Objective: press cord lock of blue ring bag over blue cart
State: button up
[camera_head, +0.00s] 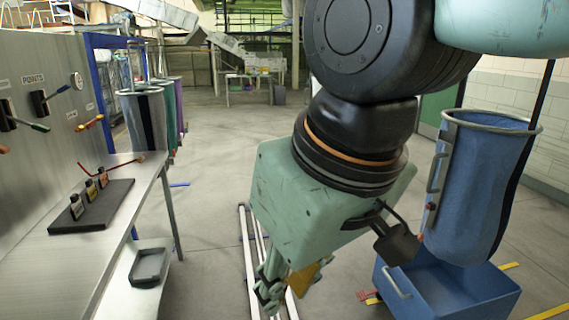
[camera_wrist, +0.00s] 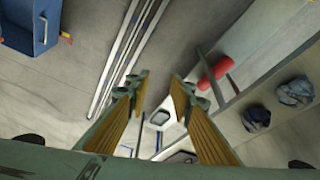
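The blue ring bag (camera_head: 480,190) hangs from a metal ring at the right of the head view, upright over the blue cart (camera_head: 450,295). A pale handle runs down its left side. A small reddish spot shows low on its left edge; I cannot tell whether it is the cord lock. A corner of the cart also shows at top left in the wrist view (camera_wrist: 35,25). My gripper (camera_head: 290,284) points down, left of the bag and cart and apart from both. In the wrist view its yellow-padded fingers (camera_wrist: 160,88) are spread with nothing between them.
A metal bench (camera_head: 125,215) with a black tray of small bottles (camera_head: 92,205) stands at the left. Grey, green and purple bags (camera_head: 145,120) hang behind it. White floor rails (camera_head: 248,255) run beside my gripper. Open floor lies between bench and cart.

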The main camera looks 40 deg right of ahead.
grip_shut()
dwell(1.2)
